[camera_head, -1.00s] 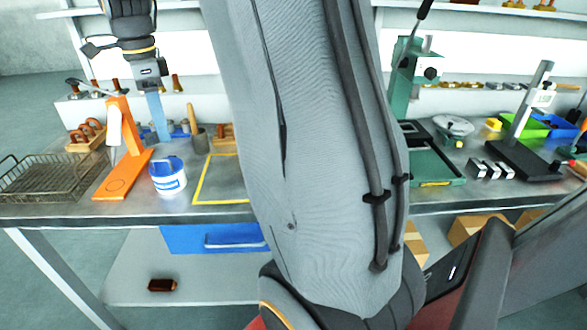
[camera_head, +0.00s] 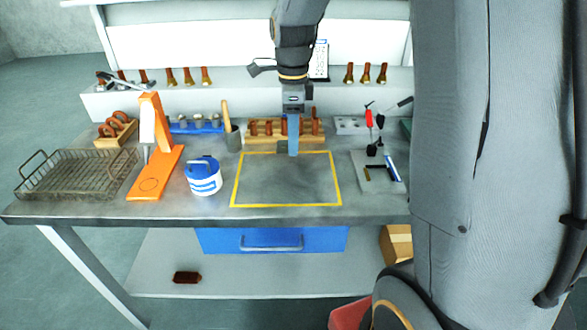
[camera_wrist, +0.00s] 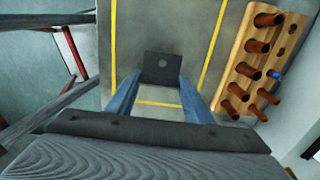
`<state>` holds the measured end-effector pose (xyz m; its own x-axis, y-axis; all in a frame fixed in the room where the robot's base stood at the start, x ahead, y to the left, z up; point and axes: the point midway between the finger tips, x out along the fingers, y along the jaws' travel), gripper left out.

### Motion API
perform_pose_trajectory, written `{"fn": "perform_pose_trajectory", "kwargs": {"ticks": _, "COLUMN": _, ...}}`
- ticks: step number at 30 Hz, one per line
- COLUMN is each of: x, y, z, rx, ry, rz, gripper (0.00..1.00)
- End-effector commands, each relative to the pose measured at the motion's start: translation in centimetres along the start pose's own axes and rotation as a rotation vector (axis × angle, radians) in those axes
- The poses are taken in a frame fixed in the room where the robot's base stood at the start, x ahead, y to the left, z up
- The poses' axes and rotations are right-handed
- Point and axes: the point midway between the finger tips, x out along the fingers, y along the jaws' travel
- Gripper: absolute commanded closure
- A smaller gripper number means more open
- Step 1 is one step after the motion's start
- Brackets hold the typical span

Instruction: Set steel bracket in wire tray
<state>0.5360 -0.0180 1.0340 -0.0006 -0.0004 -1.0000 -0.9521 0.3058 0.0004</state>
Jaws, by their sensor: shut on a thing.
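The steel bracket (camera_wrist: 162,67) shows in the wrist view as a dark grey plate with a small hole, between the blue fingertips of my gripper (camera_wrist: 163,92). In the head view my gripper (camera_head: 293,148) points down over the back of the yellow-outlined area, shut on the bracket (camera_head: 283,147), which shows only as a small dark patch beside the finger. The wire tray (camera_head: 62,190), a brown mesh basket with raised end handles, stands at the far left of the bench. It looks empty and is well to the left of my gripper.
The yellow-outlined area (camera_head: 285,185) is clear.

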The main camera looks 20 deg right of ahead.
Motion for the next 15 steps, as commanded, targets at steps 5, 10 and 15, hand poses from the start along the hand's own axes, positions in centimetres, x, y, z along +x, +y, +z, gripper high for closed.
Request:
{"fn": "perform_pose_trajectory", "kwargs": {"ticks": 5, "x": 3.3, "y": 0.2, "z": -0.1, "rx": 0.003, "ry": 0.001, "rz": 0.005, "gripper": 0.79}}
{"fn": "perform_pose_trajectory", "kwargs": {"ticks": 10, "x": 5.1, "y": 0.1, "z": -0.1, "rx": 0.003, "ry": 0.0, "rz": 0.001, "gripper": 0.79}}
{"fn": "perform_pose_trajectory", "kwargs": {"ticks": 15, "x": 7.0, "y": 0.2, "z": -0.1, "rx": 0.003, "ry": 0.001, "rz": 0.004, "gripper": 0.79}}
